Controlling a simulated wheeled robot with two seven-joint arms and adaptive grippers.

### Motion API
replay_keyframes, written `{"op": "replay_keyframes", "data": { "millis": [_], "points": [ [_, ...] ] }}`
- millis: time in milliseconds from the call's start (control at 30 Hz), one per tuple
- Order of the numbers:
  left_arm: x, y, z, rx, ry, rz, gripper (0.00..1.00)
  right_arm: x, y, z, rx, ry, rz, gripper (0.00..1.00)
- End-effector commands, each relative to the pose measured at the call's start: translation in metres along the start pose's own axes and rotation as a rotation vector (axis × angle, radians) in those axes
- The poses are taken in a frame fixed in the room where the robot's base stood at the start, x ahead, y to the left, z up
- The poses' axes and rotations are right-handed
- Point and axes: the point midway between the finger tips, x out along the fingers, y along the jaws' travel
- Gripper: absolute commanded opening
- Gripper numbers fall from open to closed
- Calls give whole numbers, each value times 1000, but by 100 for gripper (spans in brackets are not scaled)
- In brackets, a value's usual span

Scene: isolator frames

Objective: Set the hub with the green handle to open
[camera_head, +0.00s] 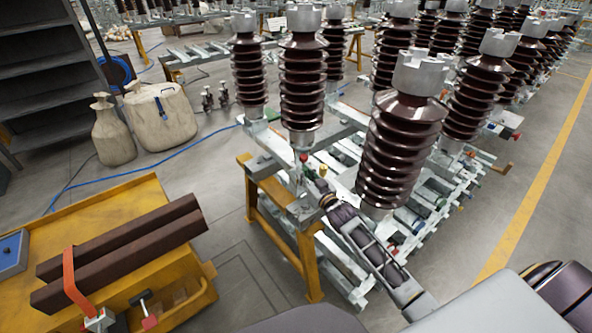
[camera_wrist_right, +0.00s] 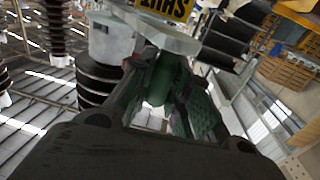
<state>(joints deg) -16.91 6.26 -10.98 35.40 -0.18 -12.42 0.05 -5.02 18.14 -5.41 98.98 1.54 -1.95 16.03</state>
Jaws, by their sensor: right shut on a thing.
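My right gripper (camera_head: 320,188) reaches in from the lower right to the near end of an isolator frame (camera_head: 262,170). In the right wrist view the gripper (camera_wrist_right: 163,72) is shut on a green handle (camera_wrist_right: 158,85), which sits between its two fingers. A pale plate (camera_wrist_right: 150,30) with a yellow label (camera_wrist_right: 168,8) is just beyond the handle. The label's dark letters are upside down and cut by the picture edge; they seem to read SHUT. In the head view the gripper hides most of the handle. My left gripper is not in view.
A red knob (camera_head: 303,158) and a yellow knob (camera_head: 322,170) stand close to the gripper. Tall brown insulators (camera_head: 400,150) rise beside my right arm. A yellow cart (camera_head: 185,285) with brown bars is at the lower left. Bare floor lies between cart and frame.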

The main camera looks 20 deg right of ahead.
Motion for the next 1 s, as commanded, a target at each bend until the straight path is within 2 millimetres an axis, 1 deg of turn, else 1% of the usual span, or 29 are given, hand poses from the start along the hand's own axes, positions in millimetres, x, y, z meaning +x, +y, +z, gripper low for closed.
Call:
{"op": "replay_keyframes", "data": {
  "millis": [33, 200, 567, 600, 733, 1000],
  "points": [
    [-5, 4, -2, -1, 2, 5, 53, -5, 8, 2, -1, -11, 7, 0],
    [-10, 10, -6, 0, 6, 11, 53, -10, 21, 2, -1, -10, 7, 0],
    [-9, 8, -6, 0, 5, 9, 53, -10, 22, 1, 0, -4, 5, 0],
    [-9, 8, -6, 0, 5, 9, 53, -10, 22, 1, 0, -4, 5, 23],
    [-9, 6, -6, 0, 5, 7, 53, -10, 22, 0, -1, -3, 4, 40],
    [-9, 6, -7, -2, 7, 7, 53, -10, 21, 0, -1, -1, 3, 40]
  ]
}}
